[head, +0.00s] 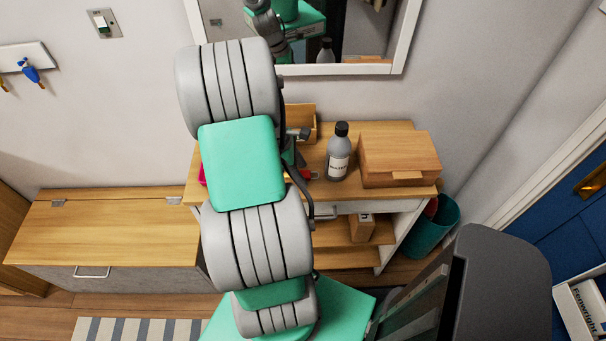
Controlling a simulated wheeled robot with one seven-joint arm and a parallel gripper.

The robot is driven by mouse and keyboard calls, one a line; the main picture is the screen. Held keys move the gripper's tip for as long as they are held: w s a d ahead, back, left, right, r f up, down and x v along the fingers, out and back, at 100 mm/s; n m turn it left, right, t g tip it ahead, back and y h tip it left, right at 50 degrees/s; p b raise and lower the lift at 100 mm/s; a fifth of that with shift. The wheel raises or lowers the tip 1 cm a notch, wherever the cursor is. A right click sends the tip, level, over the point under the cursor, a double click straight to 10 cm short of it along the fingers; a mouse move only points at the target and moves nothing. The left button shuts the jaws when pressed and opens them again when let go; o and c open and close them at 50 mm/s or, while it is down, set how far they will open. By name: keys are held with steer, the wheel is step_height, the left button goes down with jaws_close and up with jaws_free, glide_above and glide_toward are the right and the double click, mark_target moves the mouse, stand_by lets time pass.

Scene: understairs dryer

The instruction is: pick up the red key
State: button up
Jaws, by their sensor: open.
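A small red item (308,174), which looks like the red key, lies on the wooden top of the console table (342,193), left of the bottle. It is small and partly hidden, so its exact shape is unclear. My gripper (297,157) is over the table right by the red item, mostly hidden behind my arm. It is open. I cannot tell whether its fingers touch the red item. A pink-red thing (201,176) also shows at the left edge of my arm.
A grey bottle (339,152) and a wooden box (398,154) stand right of my gripper. A wooden holder (301,120) is behind it. A mirror (345,69) hangs above. A low bench (105,228) is left, a teal bin (432,226) right. A blue key (31,72) hangs on the wall.

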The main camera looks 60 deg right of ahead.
mark_target(308, 174)
jaws_close()
stand_by(0.5)
steer(key=shift+r, duration=0.15)
steer(key=shift+r, duration=0.35)
step_height(308, 174, up, 3)
steer(key=shift+a+f+b, duration=0.15)
steer(key=shift+b, duration=0.15)
steer(key=s+a+r, duration=0.6)
steer(key=a+r, duration=0.3)
steer(key=a, duration=0.3)
steer(key=shift+s+r, duration=0.15)
steer(key=shift+s, duration=0.05)
